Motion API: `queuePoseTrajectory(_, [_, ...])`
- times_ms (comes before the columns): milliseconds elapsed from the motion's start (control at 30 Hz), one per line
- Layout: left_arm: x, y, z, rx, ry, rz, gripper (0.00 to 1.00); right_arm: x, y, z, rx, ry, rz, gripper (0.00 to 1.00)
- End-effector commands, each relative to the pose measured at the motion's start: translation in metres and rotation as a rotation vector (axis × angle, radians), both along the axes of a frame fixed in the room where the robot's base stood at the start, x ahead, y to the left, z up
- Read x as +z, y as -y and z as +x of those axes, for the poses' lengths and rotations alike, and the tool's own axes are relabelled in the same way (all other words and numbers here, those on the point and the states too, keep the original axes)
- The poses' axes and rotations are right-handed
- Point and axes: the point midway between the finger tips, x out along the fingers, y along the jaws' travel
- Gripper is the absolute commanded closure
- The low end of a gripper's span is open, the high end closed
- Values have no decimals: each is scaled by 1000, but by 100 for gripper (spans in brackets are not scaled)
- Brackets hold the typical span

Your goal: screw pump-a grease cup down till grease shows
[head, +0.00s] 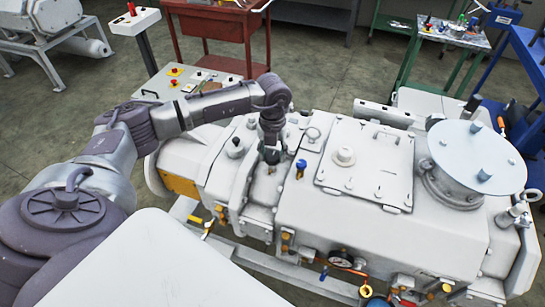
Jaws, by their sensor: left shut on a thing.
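The pump (350,215) is a large white machine body filling the middle and right of the head view. My left gripper (272,156) points straight down on the pump's top, left of the flat bolted cover. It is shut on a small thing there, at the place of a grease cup. The fingers hide most of that thing, and I cannot see whether grease shows. My right gripper is out of view.
A blue-topped fitting (301,165) stands just right of my left gripper. The bolted cover (368,160) with a round knob and a large round grey-blue disc (478,158) lie further right. A gauge (340,259) and valves line the pump's near side. A red cart (215,25) stands behind.

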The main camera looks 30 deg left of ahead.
Motion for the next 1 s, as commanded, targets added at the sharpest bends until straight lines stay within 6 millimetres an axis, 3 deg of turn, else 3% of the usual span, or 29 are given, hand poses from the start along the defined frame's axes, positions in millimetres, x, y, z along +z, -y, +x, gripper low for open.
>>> queuePoseTrajectory(500, [-1, 0, 1, -443, 5, 1, 89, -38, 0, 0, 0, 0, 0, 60])
queuePoseTrajectory(1000, [1, -1, 1, -623, 5, 1, 89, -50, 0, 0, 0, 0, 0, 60])
